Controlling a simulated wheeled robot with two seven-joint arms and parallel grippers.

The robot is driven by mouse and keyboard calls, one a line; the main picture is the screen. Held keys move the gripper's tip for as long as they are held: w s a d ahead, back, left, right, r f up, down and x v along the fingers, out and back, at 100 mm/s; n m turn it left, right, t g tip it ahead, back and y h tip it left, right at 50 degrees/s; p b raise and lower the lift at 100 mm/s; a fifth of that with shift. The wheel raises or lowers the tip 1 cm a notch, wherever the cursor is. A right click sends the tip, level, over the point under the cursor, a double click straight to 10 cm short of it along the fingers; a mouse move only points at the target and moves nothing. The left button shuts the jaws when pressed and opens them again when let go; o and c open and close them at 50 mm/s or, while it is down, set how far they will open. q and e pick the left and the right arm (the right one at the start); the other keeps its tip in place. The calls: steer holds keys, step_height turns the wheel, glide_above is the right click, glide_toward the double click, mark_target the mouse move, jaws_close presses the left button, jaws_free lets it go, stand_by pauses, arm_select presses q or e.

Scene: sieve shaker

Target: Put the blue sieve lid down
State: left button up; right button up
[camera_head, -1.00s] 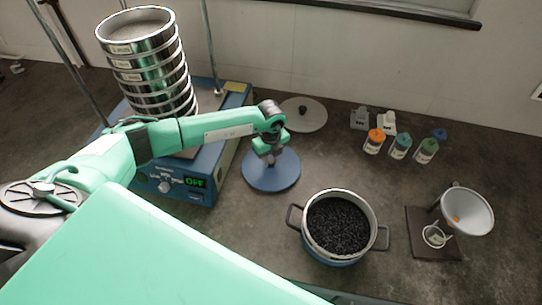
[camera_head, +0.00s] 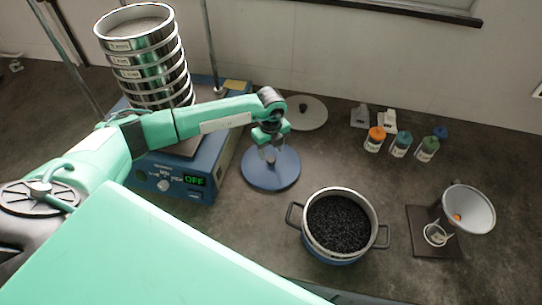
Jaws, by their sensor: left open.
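The blue sieve lid (camera_head: 271,176) is a flat blue disc lying on the dark bench, right of the shaker base. My left gripper (camera_head: 270,156) is above the lid's middle and is open. The lid's knob is mostly hidden by the gripper, and I cannot tell if the fingers touch it. My right gripper does not show in the head view.
The sieve stack (camera_head: 147,62) stands on the blue shaker (camera_head: 166,188), whose display reads OFF. A grey lid (camera_head: 306,112) lies behind. A pot of black grains (camera_head: 338,228), several bottles (camera_head: 400,145) and a funnel stand (camera_head: 467,209) are to the right.

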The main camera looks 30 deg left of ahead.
mark_target(271, 158)
arm_select(q)
step_height(271, 158, up, 9)
steer(key=b, duration=0.1)
steer(key=shift+f+b, duration=0.2)
steer(key=shift+b, duration=0.15)
steer(key=shift+s+f, duration=0.1)
steer(key=shift+f, duration=0.05)
